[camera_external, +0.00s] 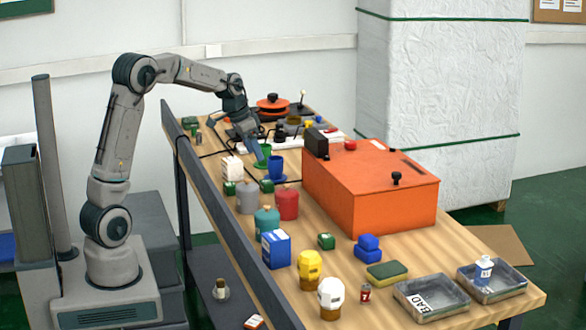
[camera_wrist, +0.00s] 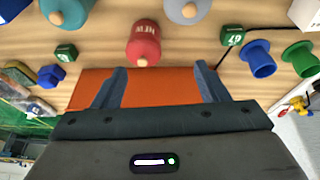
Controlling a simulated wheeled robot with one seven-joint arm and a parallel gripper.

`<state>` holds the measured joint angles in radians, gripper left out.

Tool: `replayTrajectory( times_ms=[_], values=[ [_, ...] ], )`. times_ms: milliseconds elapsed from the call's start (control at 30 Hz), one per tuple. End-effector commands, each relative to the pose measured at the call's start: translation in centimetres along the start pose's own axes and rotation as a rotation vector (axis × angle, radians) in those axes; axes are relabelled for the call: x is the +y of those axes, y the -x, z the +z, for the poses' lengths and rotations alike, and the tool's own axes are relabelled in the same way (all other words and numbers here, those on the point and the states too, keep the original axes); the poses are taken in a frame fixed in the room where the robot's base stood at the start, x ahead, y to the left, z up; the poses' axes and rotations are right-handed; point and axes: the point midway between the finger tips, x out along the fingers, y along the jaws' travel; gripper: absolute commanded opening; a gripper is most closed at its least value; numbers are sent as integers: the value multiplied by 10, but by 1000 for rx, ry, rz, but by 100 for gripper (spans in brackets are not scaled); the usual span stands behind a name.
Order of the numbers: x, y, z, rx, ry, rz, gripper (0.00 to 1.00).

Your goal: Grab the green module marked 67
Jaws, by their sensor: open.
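The green module marked 67 (camera_wrist: 230,37) is a small green cube with white markings, on the wooden table in the wrist view. It lies between the grey and red bottles and the blue cup. In the external view it seems to be the green cube (camera_external: 267,186) just behind the red bottle. My gripper (camera_wrist: 160,68) is open and empty. In the wrist view the module is up and to the right of the fingertips, apart from them. In the external view my gripper (camera_external: 259,153) hangs above the table near the green and blue cups.
A red bottle (camera_wrist: 143,45), grey bottle (camera_wrist: 188,12) and blue cup (camera_wrist: 258,62) surround the module. Another green cube (camera_wrist: 66,51) lies at left in the wrist view. A large orange box (camera_external: 370,190) stands on the table's right side. A dark panel (camera_external: 225,220) edges the left side.

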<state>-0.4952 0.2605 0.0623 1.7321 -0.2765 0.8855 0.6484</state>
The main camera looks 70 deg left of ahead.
Motion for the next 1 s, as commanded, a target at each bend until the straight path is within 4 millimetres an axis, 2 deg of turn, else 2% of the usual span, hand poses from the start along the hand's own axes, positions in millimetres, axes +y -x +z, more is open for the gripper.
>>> replayTrajectory(
  times_ms=[33,200,300,400,567,833,1000],
  values=[
    [-28,-8,-7,5,12,-6,67],
    [-103,-31,-19,31,12,-25,67],
    [-135,-41,-20,42,8,-35,67],
    [-155,-47,-19,48,6,-41,67],
    [-165,-58,-19,51,2,-43,67],
    [-165,-109,-22,49,2,-42,67],
    [-166,-130,-24,52,2,-44,67]
  ],
)
